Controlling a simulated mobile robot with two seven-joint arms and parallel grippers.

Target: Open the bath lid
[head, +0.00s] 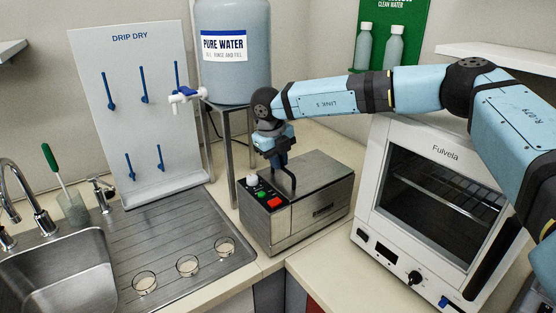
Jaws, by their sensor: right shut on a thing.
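The bath (277,222) is a steel box on the counter, with a control panel of coloured buttons on its left part. Its flat steel lid (320,174) lies closed on top. A dark bent handle (290,180) rises from the lid's left part. My right gripper (281,160) reaches in from the right above the bath and is shut on the handle, pointing down. The fingertips are small and partly hidden by the gripper's body. My left gripper is not in view.
A white oven (440,150) stands right of the bath. A pure water tank (233,80) on a stand is behind it. A drip dry board (130,110), a sink (65,275) and several glass dishes (187,266) are to the left.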

